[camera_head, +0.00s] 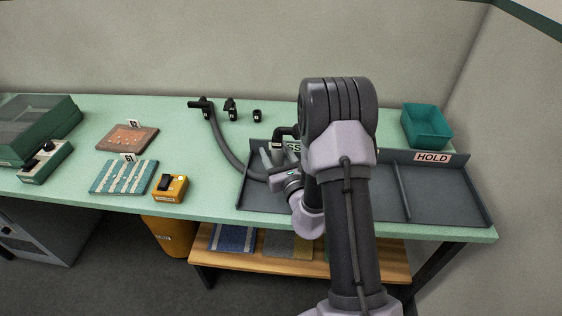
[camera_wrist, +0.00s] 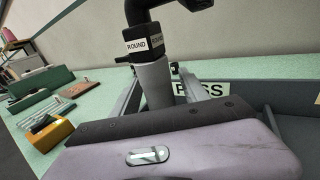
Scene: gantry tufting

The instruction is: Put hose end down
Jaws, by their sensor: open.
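The hose (camera_head: 222,144) is a dark grey tube that curves from a black fitting on the green bench down into the left part of the dark tray. Its end (camera_wrist: 155,84) is a grey cylinder with a black angled nozzle labelled ROUND (camera_wrist: 143,45), which also shows in the head view (camera_head: 284,133). My gripper (camera_head: 272,158) is open over the tray's left section, near the PASS sign (camera_wrist: 201,90). The hose end stands roughly upright between the fingers. Whether it touches a finger is unclear, and its lower part is hidden.
The dark tray (camera_head: 451,193) has a divider and a HOLD sign (camera_head: 432,157) on the right. A teal bin (camera_head: 427,126) stands behind it. Black fittings (camera_head: 231,110) stand at the back. An orange box (camera_head: 171,188) and two sample pieces (camera_head: 124,177) lie left.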

